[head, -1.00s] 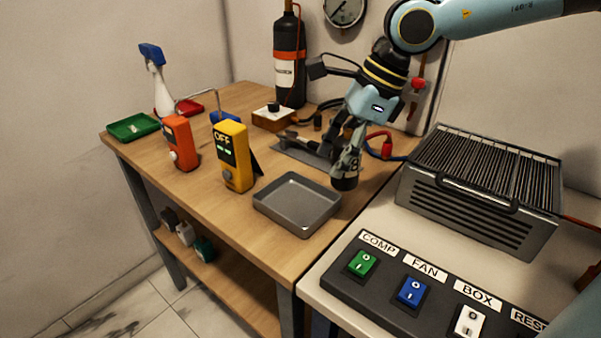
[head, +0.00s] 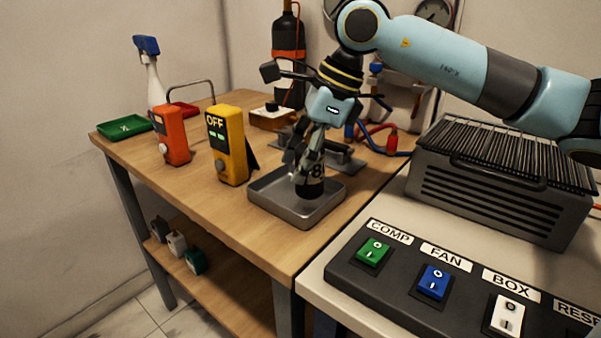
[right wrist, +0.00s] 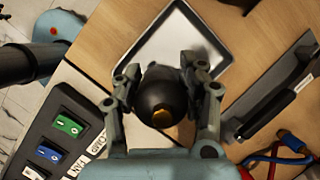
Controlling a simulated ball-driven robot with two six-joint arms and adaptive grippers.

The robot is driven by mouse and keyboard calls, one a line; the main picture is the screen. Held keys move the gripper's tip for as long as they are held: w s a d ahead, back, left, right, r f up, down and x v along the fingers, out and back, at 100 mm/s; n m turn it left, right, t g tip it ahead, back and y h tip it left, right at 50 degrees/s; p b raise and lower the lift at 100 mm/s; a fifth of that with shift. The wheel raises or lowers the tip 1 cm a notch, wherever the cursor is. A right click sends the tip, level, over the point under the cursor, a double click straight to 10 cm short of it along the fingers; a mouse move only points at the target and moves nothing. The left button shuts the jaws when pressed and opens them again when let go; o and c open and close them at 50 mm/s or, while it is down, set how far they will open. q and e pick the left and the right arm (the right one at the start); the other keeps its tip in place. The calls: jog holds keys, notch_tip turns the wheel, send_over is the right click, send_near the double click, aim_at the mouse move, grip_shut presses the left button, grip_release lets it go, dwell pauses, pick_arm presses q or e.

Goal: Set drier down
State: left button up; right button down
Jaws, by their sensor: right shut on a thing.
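The drier (head: 310,187) is a small dark cylinder with a pale label band. My right gripper (head: 307,165) is shut on it and holds it upright, over or in the grey metal tray (head: 262,208); I cannot tell whether its bottom touches the tray floor. In the right wrist view the drier (right wrist: 163,97) shows end-on as a black round body with a brass tip between the fingers of my right gripper (right wrist: 165,88). The tray (right wrist: 150,45) lies beyond it there. My left gripper is not in view.
A yellow meter (head: 228,150) reading OFF and an orange meter (head: 172,135) stand left of the tray. Behind the gripper are a flat grey fixture (head: 345,160) and red and blue hoses (head: 392,142). A switch panel (head: 405,285) and finned unit (head: 500,185) are at right.

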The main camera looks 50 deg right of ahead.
jog(key=shift+f, duration=0.95)
jog(key=shift+f, duration=0.1)
jog(key=c, duration=0.7)
grip_release()
